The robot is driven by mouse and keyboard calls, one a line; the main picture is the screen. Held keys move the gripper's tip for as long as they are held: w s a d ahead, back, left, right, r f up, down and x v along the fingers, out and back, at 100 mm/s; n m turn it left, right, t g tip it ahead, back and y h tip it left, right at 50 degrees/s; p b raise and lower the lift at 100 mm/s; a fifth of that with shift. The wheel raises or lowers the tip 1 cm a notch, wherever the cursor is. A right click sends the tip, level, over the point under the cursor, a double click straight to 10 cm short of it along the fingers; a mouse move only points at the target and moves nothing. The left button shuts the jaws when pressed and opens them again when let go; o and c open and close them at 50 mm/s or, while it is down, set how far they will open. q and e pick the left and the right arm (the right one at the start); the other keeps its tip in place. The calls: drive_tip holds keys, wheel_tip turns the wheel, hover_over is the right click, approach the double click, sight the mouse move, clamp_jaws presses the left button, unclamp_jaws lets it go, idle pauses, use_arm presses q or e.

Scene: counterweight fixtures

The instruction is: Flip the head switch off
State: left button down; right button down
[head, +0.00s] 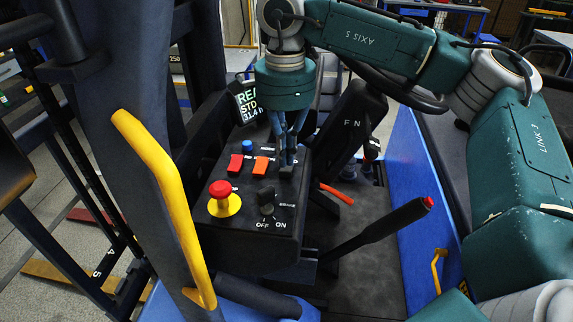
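A black control panel (250,215) carries two rockers, a red one (236,163) and an orange one (261,165), with a blue button (247,146) above them. Small labels near them are too blurred to read, so I cannot tell which control is the head switch. My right gripper (287,169) points down at the panel's upper right, right of the orange rocker. Its fingertips are close together, with nothing visible held. They hide that part of the panel, so any switch there is hidden. My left gripper is not in view.
A red mushroom button (220,188) on a yellow disc and a black OFF/ON knob (266,199) sit lower on the panel. A yellow grab rail (165,200) stands left. A red-tipped lever (380,230) rises at right. A display (249,102) stands behind the panel.

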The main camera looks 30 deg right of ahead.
sight(286, 171)
drive_tip(key=shift+f+b, duration=1)
drive_tip(key=shift+f, duration=0.25)
idle(0.7)
drive_tip(key=shift+s, duration=0.1)
drive_tip(key=shift+r+p, duration=0.7)
drive_tip(key=shift+r, duration=0.15)
drive_tip(key=shift+r+p, duration=1.75)
drive_tip(key=shift+r, duration=0.95)
drive_tip(key=shift+f, duration=0.1)
